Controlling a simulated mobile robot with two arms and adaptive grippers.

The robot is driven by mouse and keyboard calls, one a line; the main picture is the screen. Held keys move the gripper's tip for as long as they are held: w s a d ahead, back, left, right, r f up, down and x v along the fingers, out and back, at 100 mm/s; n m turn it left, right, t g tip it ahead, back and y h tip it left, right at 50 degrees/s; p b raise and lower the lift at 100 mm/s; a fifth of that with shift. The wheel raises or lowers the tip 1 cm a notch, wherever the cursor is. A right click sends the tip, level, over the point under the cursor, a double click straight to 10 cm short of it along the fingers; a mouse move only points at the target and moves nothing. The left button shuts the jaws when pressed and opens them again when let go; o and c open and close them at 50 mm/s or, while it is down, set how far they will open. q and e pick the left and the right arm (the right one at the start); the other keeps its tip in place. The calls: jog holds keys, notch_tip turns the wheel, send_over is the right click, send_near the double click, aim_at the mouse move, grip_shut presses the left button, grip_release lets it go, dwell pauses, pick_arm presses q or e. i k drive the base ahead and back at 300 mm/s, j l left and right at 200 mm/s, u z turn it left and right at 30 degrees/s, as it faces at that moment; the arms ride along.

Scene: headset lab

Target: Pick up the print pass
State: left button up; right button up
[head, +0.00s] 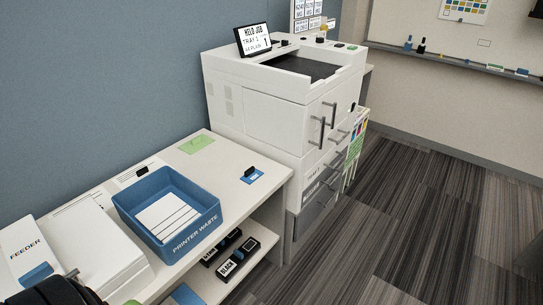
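A small black object (250,171) stands on a blue patch (252,178) near the right end of the white counter. It may be the print pass, but no lettering on it is readable at this size. A dark rounded part of my own left arm shows in the lower left corner. No fingertips of either gripper are in view.
On the white counter (225,160) are a blue PRINTER WASTE bin (198,232) holding paper, a green sheet (196,145) and a white feeder (113,262). Black boxes (238,258) lie on the shelf below. A large white printer (262,118) stands behind right. Floor at right is clear.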

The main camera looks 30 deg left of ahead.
aim_at(250, 175)
jog(key=i, duration=1.85)
jog(key=i+l+u, duration=0.1)
jog(key=i+u, duration=0.4)
jog(key=i+l+u, duration=0.45)
jog(key=i+j, duration=0.1)
